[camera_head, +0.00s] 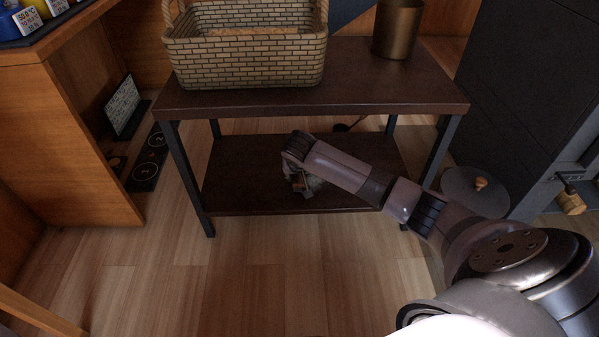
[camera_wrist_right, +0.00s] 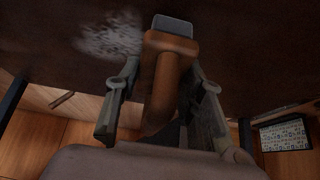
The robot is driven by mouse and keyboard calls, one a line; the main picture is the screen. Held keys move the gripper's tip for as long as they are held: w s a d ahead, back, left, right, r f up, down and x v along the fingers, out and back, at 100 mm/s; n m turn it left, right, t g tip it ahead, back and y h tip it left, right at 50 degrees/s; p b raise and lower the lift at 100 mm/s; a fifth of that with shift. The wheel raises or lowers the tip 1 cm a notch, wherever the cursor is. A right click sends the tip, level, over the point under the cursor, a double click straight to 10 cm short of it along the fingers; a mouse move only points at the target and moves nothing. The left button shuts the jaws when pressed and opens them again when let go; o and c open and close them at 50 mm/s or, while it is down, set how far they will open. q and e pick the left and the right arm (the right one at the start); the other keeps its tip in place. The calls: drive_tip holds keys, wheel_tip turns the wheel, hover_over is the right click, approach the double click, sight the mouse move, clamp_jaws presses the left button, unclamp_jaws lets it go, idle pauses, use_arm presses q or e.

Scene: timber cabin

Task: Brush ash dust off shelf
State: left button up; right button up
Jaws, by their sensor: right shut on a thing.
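The dark brown shelf (camera_head: 245,165) is the lower board of a low table. My right arm reaches in from the right, and my right gripper (camera_head: 301,182) is low over the middle of this shelf. In the right wrist view, my right gripper (camera_wrist_right: 163,88) is shut on a brush (camera_wrist_right: 169,43) with a brown wooden body and a grey end. A pale grey patch of ash dust (camera_wrist_right: 108,36) lies on the dark surface, just left of the brush's grey end. I cannot tell whether the brush touches the shelf. The ash is not distinguishable in the head view. My left gripper is not in view.
The table's top (camera_head: 350,88) is above the shelf, with a wicker basket (camera_head: 247,58) and a brass-coloured pot (camera_head: 397,30) on it. Dark metal legs bound the shelf. A round grey lid (camera_head: 462,192) is on the right, beside a black stove (camera_head: 522,95). The front floor is clear.

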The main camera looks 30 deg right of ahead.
drive_tip(key=shift+f, duration=1)
